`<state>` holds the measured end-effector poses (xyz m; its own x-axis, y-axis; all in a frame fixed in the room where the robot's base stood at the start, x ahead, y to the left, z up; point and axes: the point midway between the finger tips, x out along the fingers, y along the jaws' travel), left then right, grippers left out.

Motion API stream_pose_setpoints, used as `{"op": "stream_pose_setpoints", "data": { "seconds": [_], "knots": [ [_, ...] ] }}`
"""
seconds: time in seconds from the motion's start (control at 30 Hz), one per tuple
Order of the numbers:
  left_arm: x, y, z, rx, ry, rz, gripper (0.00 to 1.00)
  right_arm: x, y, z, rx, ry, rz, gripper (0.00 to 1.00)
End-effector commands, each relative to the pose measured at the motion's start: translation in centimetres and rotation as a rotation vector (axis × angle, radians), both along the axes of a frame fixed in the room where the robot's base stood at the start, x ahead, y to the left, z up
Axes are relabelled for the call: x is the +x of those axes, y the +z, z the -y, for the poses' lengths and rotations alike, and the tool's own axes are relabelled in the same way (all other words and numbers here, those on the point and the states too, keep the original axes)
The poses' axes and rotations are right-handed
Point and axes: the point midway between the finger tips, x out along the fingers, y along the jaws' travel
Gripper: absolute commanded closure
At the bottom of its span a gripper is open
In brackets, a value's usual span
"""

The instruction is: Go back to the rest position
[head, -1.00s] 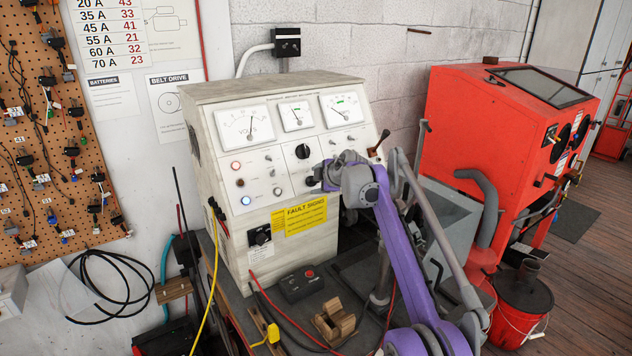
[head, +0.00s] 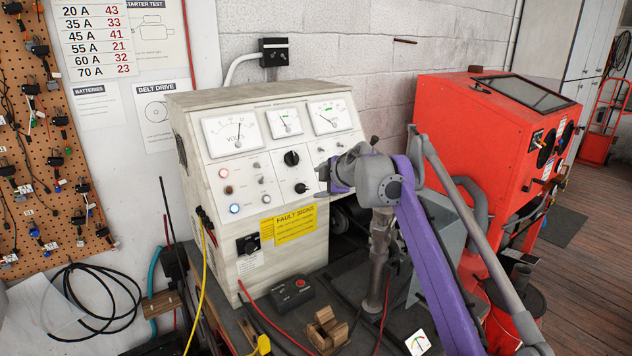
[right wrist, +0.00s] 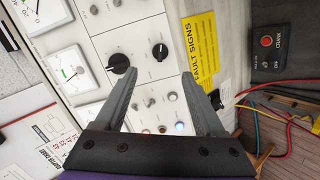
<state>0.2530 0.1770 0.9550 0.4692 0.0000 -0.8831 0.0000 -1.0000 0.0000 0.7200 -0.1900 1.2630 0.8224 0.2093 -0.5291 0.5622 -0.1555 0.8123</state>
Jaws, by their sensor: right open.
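My right gripper (head: 328,177) is in front of the lower right of the test bench's panel (head: 283,168), on the purple and grey arm. In the right wrist view the fingers of this gripper (right wrist: 162,95) are spread, with nothing between them. The panel, with black knobs (right wrist: 119,63), small switches and a lit blue lamp (right wrist: 179,127), shows past the fingers. My left gripper is not in view.
A yellow fault sign (head: 288,225) is on the bench front. A black crank box (head: 291,292), a wooden block (head: 328,331) and red, yellow and black cables lie below. A red cabinet (head: 457,128) stands at right. A pegboard (head: 45,150) hangs at left.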

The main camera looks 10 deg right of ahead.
Motion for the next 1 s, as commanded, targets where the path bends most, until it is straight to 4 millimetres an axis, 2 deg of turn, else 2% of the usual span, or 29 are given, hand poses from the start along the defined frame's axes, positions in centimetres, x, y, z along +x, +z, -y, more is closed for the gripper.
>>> {"op": "stream_pose_setpoints", "data": {
  "seconds": [0.13,0.27,0.37,0.47,0.57,0.67,0.73,0.87,1.0],
  "knots": [
    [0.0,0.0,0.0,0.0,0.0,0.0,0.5,-0.3,1.5,-0.5,0.052,-0.023,0.065,0.29],
    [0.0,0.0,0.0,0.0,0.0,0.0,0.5,-1.8,4.5,-0.7,0.174,-0.113,0.211,0.29],
    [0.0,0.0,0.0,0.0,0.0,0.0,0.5,-4.3,6.2,0.5,0.284,-0.245,0.323,0.29],
    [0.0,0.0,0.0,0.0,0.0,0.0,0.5,-7.8,5.9,2.7,0.384,-0.411,0.385,0.29],
    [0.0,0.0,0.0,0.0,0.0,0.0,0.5,-12.3,3.5,5.0,0.476,-0.593,0.387,0.29],
    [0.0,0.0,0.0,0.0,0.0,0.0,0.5,-17.6,-1.1,6.9,0.556,-0.776,0.326,0.29],
    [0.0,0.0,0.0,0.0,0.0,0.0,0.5,-21.4,-4.9,7.5,0.602,-0.888,0.253,0.29],
    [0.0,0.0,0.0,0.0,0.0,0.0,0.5,-28.2,-12.2,7.2,0.673,-1.041,0.08,0.29],
    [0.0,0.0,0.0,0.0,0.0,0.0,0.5,-35.3,-20.0,5.1,0.737,-1.143,-0.144,0.29]
  ]
}}
